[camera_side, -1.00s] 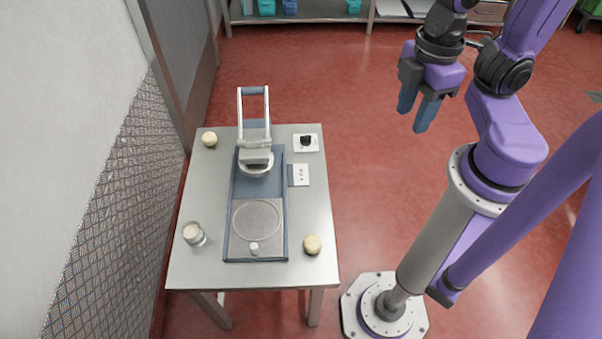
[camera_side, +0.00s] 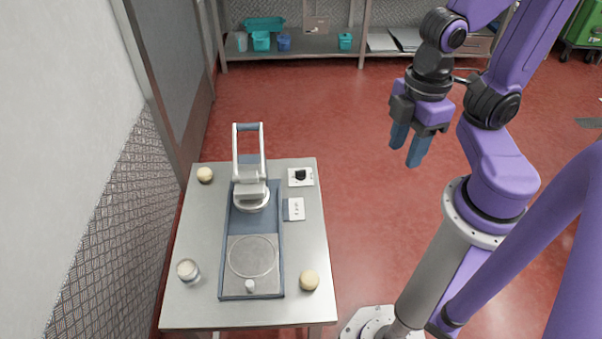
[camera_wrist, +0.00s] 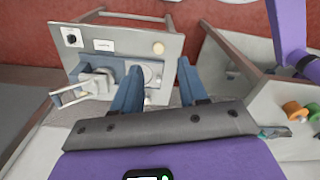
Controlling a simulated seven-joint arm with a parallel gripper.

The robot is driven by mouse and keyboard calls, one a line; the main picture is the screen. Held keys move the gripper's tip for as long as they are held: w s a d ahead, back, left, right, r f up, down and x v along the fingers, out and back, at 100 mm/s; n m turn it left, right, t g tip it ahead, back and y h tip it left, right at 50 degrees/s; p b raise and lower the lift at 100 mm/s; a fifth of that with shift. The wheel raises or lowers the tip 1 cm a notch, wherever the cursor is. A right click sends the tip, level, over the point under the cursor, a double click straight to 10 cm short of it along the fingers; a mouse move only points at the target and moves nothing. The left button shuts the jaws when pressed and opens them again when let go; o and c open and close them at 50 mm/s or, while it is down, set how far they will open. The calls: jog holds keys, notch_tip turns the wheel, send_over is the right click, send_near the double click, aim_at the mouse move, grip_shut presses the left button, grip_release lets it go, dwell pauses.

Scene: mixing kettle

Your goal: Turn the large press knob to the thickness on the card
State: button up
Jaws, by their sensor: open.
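A black knob (camera_side: 301,175) sits on a square white plate at the back right of the steel table; it also shows in the wrist view (camera_wrist: 71,38). A white card (camera_side: 294,209) lies just in front of it, also in the wrist view (camera_wrist: 104,45); its marks are too small to read. The press (camera_side: 250,195), with a raised handle, stands on a blue tray base (camera_side: 227,262). A small white knob (camera_side: 250,286) is at the base's front. My gripper (camera_side: 407,156) is open and empty, in the air right of the table; its fingers show in the wrist view (camera_wrist: 158,66).
Pale round pieces sit at the table's back left (camera_side: 205,175) and front right (camera_side: 309,281). A jar (camera_side: 188,271) stands at the front left. A wall (camera_side: 90,200) runs along the left. The wrist view shows orange and green round parts (camera_wrist: 297,111) at right. Open floor lies right of the table.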

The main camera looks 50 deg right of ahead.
jog(key=shift+c, duration=0.2)
jog(key=w+a+f+m+g+y, duration=0.2)
jog(key=w+a+f+m, duration=0.25)
jog(key=w+m, duration=0.5)
jog(key=m+t, duration=0.5)
jog(key=m, duration=2.5)
send_over(302, 170)
jog(key=s+d, duration=0.5)
notch_tip(302, 170, down, 23)
jog(key=shift+y, duration=0.4)
jog(key=x, duration=1.6)
jog(key=shift+w+a+f, duration=0.15)
jog(key=shift+w+f, duration=0.05)
